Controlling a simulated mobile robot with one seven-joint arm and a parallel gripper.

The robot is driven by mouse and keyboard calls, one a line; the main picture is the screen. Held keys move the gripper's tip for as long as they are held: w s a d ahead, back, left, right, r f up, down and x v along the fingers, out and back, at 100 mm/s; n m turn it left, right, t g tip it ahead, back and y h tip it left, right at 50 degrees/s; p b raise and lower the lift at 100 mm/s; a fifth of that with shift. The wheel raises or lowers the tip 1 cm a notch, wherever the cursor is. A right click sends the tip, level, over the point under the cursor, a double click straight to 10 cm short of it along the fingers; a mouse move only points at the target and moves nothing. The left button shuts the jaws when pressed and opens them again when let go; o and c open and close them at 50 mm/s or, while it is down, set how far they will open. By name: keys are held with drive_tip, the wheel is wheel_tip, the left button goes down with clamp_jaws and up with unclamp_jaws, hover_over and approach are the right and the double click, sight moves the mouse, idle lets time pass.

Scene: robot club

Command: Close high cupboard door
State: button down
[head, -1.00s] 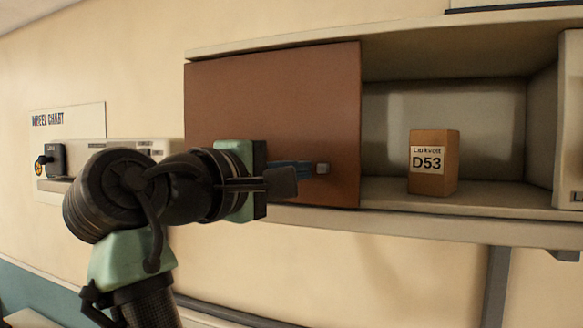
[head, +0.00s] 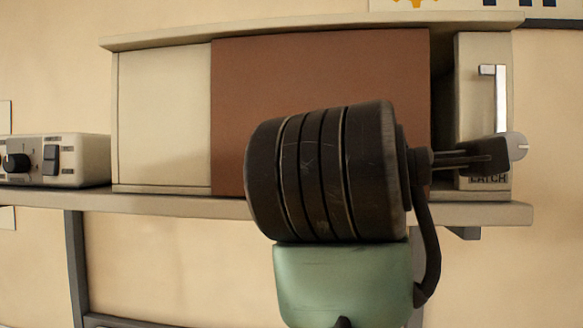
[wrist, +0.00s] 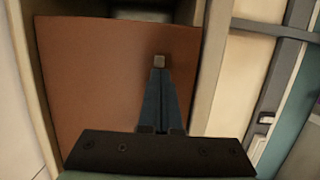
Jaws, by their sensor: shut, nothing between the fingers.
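The brown sliding door (head: 320,75) of the high cupboard covers most of its front in the head view. A narrow dark gap (head: 442,80) shows between the door's right edge and the cream right-hand post, which is marked LATCH. The same brown door fills much of the wrist view (wrist: 105,85), with the dark opening beyond its top edge. My gripper (wrist: 160,62) is shut and empty, with its blue fingers together in front of the door. I cannot tell whether the tips touch it.
A white handle (head: 500,98) stands on the right-hand post. A cream panel (head: 162,120) fills the cupboard's left part. A cream box with a black knob (head: 60,160) sits on the shelf to the left. The shelf edge (head: 170,204) runs below the door.

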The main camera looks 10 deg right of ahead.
drive_tip(key=d, duration=0.2)
drive_tip(key=s+d, duration=0.2)
drive_tip(key=d, duration=0.1)
drive_tip(key=shift+d, duration=0.3)
drive_tip(key=shift+w, duration=0.1)
